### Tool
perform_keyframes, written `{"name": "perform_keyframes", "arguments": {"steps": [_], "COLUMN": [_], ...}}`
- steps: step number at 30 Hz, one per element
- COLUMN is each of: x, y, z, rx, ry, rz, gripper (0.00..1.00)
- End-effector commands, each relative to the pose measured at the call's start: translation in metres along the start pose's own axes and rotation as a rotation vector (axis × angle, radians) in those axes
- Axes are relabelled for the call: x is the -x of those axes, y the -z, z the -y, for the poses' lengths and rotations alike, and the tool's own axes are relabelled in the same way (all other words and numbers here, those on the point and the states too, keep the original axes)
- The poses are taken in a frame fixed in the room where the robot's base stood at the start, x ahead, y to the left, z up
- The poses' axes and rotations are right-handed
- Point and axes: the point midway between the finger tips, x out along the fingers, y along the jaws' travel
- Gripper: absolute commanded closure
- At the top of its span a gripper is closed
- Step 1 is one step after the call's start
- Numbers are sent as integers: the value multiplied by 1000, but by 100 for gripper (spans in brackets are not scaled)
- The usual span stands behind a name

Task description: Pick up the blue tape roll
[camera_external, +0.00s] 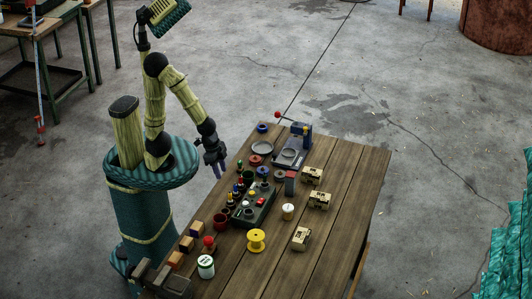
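A small blue ring-shaped roll (262,128) lies at the far left end of the wooden table, beside a grey machine. A second blue round thing (262,172) sits nearer, among the clutter by a red ring. Both are small here, and I cannot tell for sure which is the tape roll. My gripper (218,170) hangs pointing down at the table's left edge, to the left of both blue things and apart from them. Its two fingers look spread with nothing between them.
The grey and blue machine (291,152) with a red-knobbed lever stands at the back. A grey dish (262,148), red ring (255,160), dark control box (253,205) and yellow spool (256,240) crowd the left half. Several tan blocks stand rightward; the table's (345,200) right side is clear.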

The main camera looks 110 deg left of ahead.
Motion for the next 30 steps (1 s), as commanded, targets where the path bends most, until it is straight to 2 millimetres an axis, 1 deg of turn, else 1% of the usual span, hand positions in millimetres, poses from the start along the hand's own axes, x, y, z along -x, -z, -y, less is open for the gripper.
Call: {"name": "perform_keyframes", "arguments": {"steps": [12,14,15,17,18,26,30], "x": [0,0,0,0,0,0,-5], "y": [0,0,0,0,0,0,7], "z": [0,0,0,0,0,0,10], "rx": [0,0,0,0,0,3,78], "ry": [0,0,0,0,0,0,1], "rz": [0,0,0,0,0,1,22], "gripper": [64,52,44,32,28,28,28]}}
